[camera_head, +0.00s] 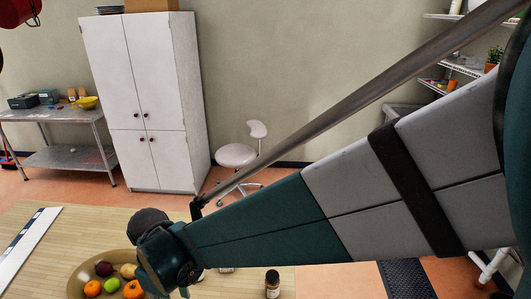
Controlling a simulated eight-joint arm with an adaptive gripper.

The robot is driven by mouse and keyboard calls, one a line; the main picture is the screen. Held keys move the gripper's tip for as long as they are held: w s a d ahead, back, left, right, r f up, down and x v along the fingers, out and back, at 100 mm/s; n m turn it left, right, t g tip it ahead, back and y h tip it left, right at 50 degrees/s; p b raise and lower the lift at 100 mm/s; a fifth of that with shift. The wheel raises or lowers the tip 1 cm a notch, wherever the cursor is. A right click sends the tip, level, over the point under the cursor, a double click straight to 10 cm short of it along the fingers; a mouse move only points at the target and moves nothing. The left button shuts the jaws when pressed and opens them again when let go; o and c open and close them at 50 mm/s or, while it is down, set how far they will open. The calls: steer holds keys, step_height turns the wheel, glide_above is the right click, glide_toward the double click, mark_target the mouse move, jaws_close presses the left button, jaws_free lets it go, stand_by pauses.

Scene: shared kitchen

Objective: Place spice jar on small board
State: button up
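A small brown jar with a dark lid (272,284), which looks like the spice jar, stands upright on the table (330,281) at the bottom edge of the view. A long white board with a dark blue edge (27,245) lies on the table at the far left; I cannot tell if it is the small board. No other board can be made out. My arm crosses from the upper right to a joint at lower left. My gripper's fingers do not show, so its place relative to the jar cannot be seen.
A tan bowl (76,285) of fruit stands left of my arm's joint. A small item (226,270) is mostly hidden under my arm. Behind the table are a white cabinet (150,90), a pink stool (238,155) and a metal side table (60,158).

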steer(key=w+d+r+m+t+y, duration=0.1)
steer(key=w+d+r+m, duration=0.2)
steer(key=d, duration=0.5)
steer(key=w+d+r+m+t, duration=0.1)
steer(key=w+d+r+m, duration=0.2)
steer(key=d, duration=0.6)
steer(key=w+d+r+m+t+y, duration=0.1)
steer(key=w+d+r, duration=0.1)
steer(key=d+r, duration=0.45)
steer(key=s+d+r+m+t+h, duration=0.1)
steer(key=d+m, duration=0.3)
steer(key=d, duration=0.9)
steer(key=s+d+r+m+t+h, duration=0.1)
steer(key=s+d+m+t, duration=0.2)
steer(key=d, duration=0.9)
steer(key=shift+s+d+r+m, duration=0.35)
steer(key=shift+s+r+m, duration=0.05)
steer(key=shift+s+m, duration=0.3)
